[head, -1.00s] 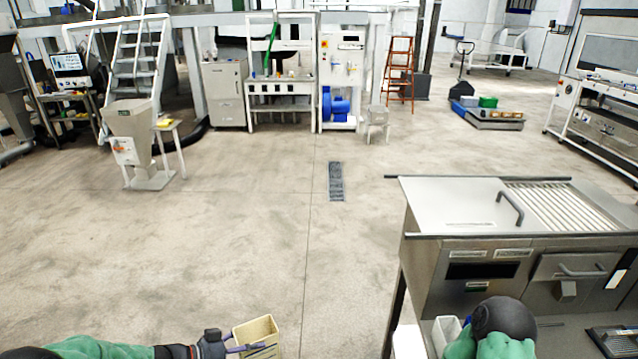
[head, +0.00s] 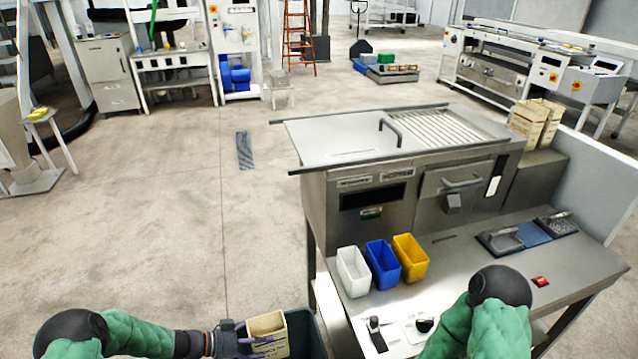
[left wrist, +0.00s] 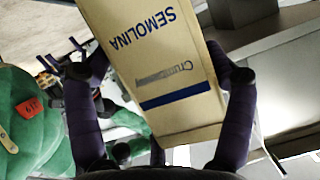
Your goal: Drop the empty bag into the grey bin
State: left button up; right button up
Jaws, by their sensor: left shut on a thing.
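My left gripper (head: 245,340) is shut on the tan paper bag (head: 267,330) at the bottom of the head view. In the left wrist view the bag (left wrist: 160,60) fills the middle between the two fingers and reads SEMOLINA, with a blue stripe. The grey bin (head: 308,335) shows beside and behind the bag, left of the worktable. The bag overlaps the bin's left part in the picture; its height above the rim is hard to tell. The bin's lower part is cut off. My right arm is at the lower right; its gripper is out of view.
A steel worktable (head: 480,270) stands right of the bin. It bears a white tub (head: 353,272), a blue tub (head: 382,265) and a yellow tub (head: 410,258). The sheeter (head: 360,190) stands behind. More tan bags (head: 535,122) stand at the right. Open floor lies left.

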pick_arm(q)
jog(key=shift+f+b, duration=1.4)
jog(key=shift+f, duration=1.55)
jog(key=o, duration=1.6)
jog(key=shift+c, duration=0.2)
jog(key=v, duration=1.2)
